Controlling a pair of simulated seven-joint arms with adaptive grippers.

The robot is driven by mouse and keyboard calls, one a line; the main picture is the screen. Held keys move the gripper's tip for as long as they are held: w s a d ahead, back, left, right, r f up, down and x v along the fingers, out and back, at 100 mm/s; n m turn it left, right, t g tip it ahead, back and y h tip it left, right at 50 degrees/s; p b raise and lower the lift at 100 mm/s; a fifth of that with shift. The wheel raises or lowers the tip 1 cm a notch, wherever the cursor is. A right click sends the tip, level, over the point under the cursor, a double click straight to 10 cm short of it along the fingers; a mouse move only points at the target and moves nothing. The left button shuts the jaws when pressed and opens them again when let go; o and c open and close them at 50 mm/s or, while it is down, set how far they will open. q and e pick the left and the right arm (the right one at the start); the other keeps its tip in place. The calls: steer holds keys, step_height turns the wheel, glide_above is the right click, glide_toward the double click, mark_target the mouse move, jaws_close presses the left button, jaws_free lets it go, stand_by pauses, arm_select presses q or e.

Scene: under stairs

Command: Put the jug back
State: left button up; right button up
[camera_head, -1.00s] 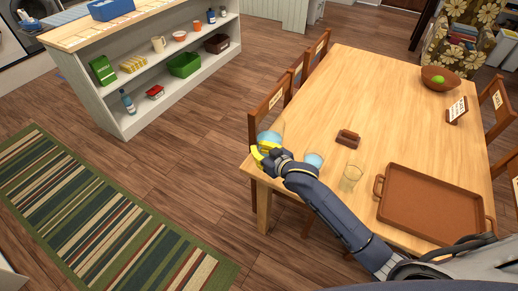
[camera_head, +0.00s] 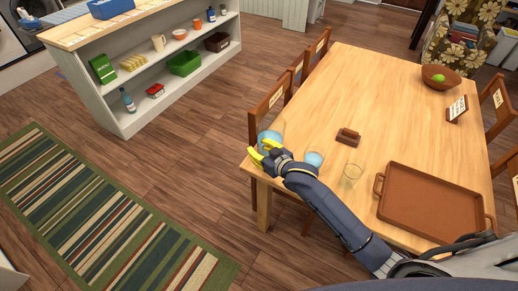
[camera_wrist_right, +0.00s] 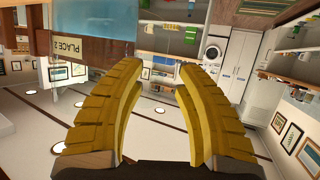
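A see-through jug with blue contents (camera_head: 271,137) stands at the table's near-left corner, partly hidden behind my right gripper. My right gripper (camera_head: 259,152) has yellow fingers and is beside the jug, on its near side. In the right wrist view, the two fingers (camera_wrist_right: 163,66) are apart with nothing between them. A blue surface, apparently the jug (camera_wrist_right: 105,25), shows past the left fingertip, outside the fingers. I cannot tell whether a finger touches it. My left gripper is not in view.
On the table (camera_head: 350,85) are a blue-filled glass (camera_head: 313,160) close to my right arm, a clear glass (camera_head: 352,173), a small brown holder (camera_head: 348,136), a brown tray (camera_head: 430,205) and a bowl (camera_head: 440,77). A chair (camera_head: 268,112) stands behind the jug.

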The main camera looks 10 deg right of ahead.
steer(key=v, duration=1.1)
steer(key=s+d+f+n+g+h, duration=0.1)
steer(key=s+d+f+g+h, duration=0.3)
steer(key=s+f, duration=0.5)
steer(key=s+d+f+n+g+h, duration=0.1)
steer(key=s+d+f+h, duration=0.3)
steer(key=s+d+f, duration=0.3)
steer(key=s+a+f+g+y, duration=0.1)
steer(key=s+f, duration=0.4)
steer(key=f, duration=0.6)
steer(key=s+a+f+g, duration=0.15)
steer(key=s+f, duration=0.25)
steer(key=f, duration=0.6)
steer(key=s+a+f+g+y, duration=0.15)
steer(key=s+f, duration=0.35)
steer(key=f, duration=0.6)
steer(key=s+d+f+m+g, duration=0.1)
steer(key=s+f+m+g, duration=0.1)
steer(key=s+f, duration=1.1)
steer(key=s+m, duration=0.1)
steer(key=s, duration=0.3)
steer(key=shift+d, duration=0.3)
